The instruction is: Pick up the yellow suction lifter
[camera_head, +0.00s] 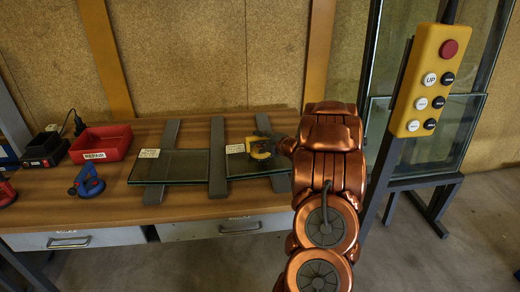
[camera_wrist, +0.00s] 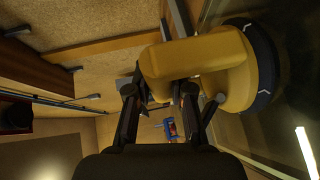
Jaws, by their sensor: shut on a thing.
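The yellow suction lifter (camera_head: 261,150) is at the right glass pane (camera_head: 238,168) on the workbench, partly hidden by my arm. In the wrist view the lifter (camera_wrist: 200,60) fills the upper middle, with its yellow handle between my fingers and its round dark pad (camera_wrist: 262,62) to the right. My gripper (camera_wrist: 160,92) is shut on the handle. In the head view my gripper (camera_head: 268,138) is small and mostly covered by the copper arm. I cannot tell whether the pad touches the glass.
Left on the bench (camera_head: 110,207) are a blue suction lifter (camera_head: 88,182), a red bin (camera_head: 101,143) and a black charger (camera_head: 44,149). Another glass pane (camera_head: 180,166) lies on grey bars. A yellow button pendant (camera_head: 430,80) and glass rack (camera_head: 440,178) stand right.

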